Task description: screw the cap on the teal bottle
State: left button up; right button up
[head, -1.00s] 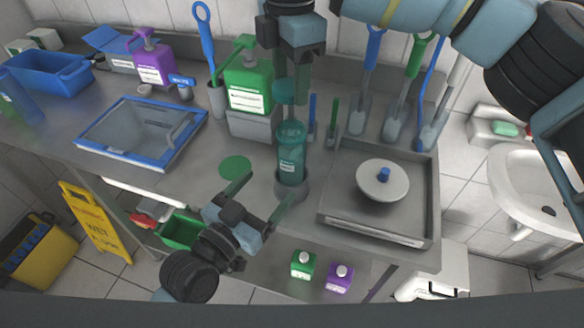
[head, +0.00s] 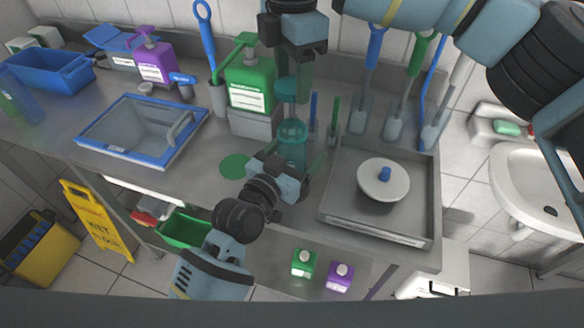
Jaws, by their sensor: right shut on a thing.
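The teal bottle (head: 291,134) stands upright on the counter with its open round mouth facing up. My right gripper (head: 290,84) comes down from above and is shut on the teal cap (head: 286,90), held a little above the mouth, apart from it. My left gripper (head: 293,163) is at the bottle's lower body, reaching in from the front. Its body hides the lower bottle and the grey holder seen around its base earlier, and whether its fingers press on the bottle is unclear.
A grey tray (head: 430,190) with a white lidded dish (head: 383,182) is just right of the bottle. A green jug (head: 250,86) on a grey block stands behind left. A flat green disc (head: 233,167) lies left. A blue-framed basin (head: 125,98) is further left.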

pick_arm(q)
jog(key=shift+w, duration=0.15)
jog(key=c, duration=1.5)
pick_arm(e)
jog(key=shift+f, duration=2.5)
jog(key=shift+f, duration=0.1)
jog(key=shift+f, duration=0.75)
jog(key=shift+f, duration=0.6)
